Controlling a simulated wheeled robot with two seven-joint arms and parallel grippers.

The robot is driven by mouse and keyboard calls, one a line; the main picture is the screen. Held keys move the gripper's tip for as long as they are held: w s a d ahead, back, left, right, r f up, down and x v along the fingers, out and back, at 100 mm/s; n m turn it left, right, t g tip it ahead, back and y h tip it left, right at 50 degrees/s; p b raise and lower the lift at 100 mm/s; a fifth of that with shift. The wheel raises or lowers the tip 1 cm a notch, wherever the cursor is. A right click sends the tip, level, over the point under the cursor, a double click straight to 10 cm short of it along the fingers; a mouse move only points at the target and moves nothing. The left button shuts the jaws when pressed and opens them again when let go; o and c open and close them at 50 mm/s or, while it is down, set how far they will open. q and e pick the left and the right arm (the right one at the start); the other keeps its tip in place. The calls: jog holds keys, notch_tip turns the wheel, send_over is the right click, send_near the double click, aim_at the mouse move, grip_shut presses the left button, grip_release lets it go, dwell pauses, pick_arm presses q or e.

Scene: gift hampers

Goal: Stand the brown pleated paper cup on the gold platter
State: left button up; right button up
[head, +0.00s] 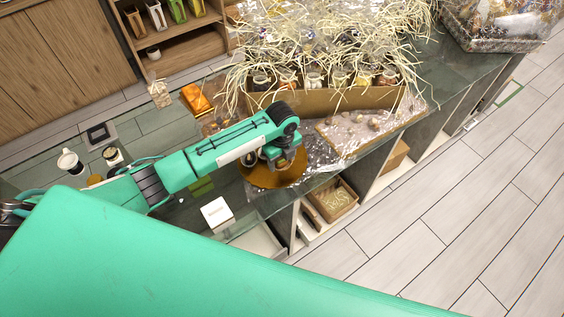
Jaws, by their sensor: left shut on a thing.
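The gold platter (255,178) lies on the glass counter, a round brown-gold disc partly covered by my left arm. My left gripper (284,163) points down over the platter's right part. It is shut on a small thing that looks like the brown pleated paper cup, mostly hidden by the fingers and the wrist. I cannot make out its pleats, or whether its base touches the platter. My right gripper is not in view.
Behind the platter stands a long box (330,101) of jars and pale shredded straw. A speckled board (350,137) lies right of the platter. A white box (217,213) sits nearer, and an orange packet (197,98) farther back. The counter's front edge is close to the platter.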

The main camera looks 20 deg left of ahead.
pick_arm(q)
notch_tip(320, 180, down, 2)
jog(key=shift+f, duration=0.3)
jog(key=o, duration=0.9)
jog(key=shift+f, duration=0.15)
notch_tip(320, 180, up, 12)
jog(key=shift+r+b, duration=0.2)
jog(key=shift+b, duration=0.75)
